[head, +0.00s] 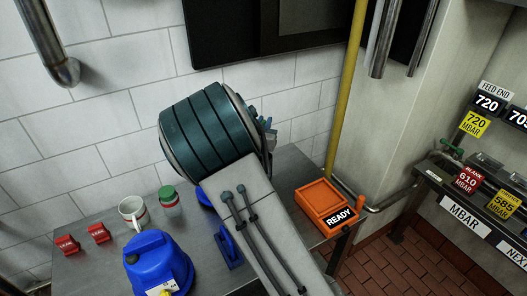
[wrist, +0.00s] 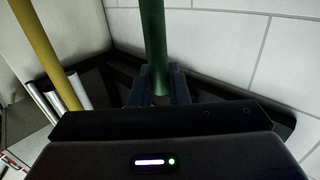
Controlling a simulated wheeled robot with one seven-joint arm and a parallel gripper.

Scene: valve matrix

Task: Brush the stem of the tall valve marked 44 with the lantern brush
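In the wrist view my gripper (wrist: 159,88) has its two dark fingers close against both sides of a green rod (wrist: 155,40), which runs up out of the picture. I cannot tell whether this rod is the lantern brush's handle; no bristles show. The valve rack (head: 490,180) is at the right edge, with tags 720, 610 and 585. A small green-handled valve (head: 452,148) shows on it. No tag 44 and no tall valve are in view.
Brick floor (head: 385,270) lies open between table and rack.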

